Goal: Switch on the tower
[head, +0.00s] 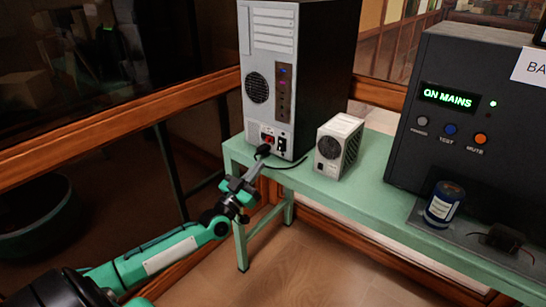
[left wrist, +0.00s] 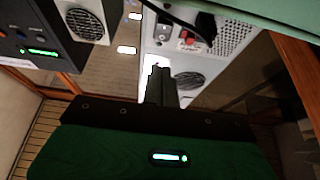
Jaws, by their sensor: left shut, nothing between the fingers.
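The tower (head: 270,80) stands on the green bench with its pale rear panel facing me. Low on that panel are a red switch (head: 268,139) and a black socket. A black plug and cable show at the panel's foot. My left gripper (head: 262,160) is shut and empty, its tips close to the lower panel by the plug; I cannot tell whether they touch. In the left wrist view the tower (left wrist: 205,75) appears upside down, with the red switch (left wrist: 187,35) beyond the shut fingers (left wrist: 157,75). My right gripper is not in view.
A small silver power unit (head: 338,146) stands right of the tower on the green bench (head: 310,185). A dark box with an "ON MAINS" display (head: 447,96) stands farther right. A blue can (head: 443,204) and a small part sit in front of it.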

